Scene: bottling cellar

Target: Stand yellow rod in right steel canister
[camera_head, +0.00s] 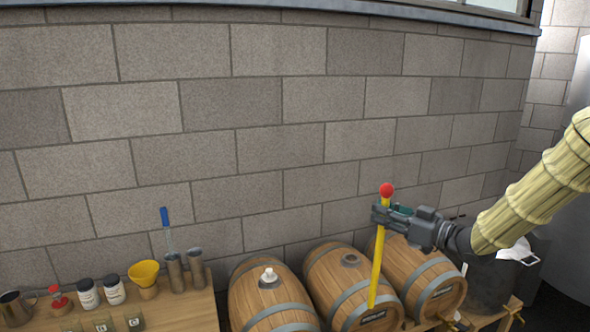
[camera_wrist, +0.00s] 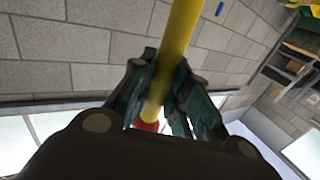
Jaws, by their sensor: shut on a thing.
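My gripper (camera_head: 392,213) is shut on the yellow rod (camera_head: 377,264), near the rod's top end with the red ball (camera_head: 386,190). The rod hangs nearly upright, slightly tilted, in front of the barrels. In the wrist view the rod (camera_wrist: 178,42) runs between the fingers (camera_wrist: 165,88), with the red ball partly hidden behind them. Two steel canisters stand at the table's back right. The left canister (camera_head: 175,272) has a blue-handled tool in it. The right steel canister (camera_head: 196,270) stands close beside it and shows nothing sticking out; its inside is not visible.
The wooden table (camera_head: 185,314) also bears a yellow funnel (camera_head: 144,272), white jars with dark lids (camera_head: 88,294), a red-topped item (camera_head: 58,298), a metal jug (camera_head: 14,308) and small glass jars. Barrels (camera_head: 268,298) lie between the table and my arm. A block wall stands behind.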

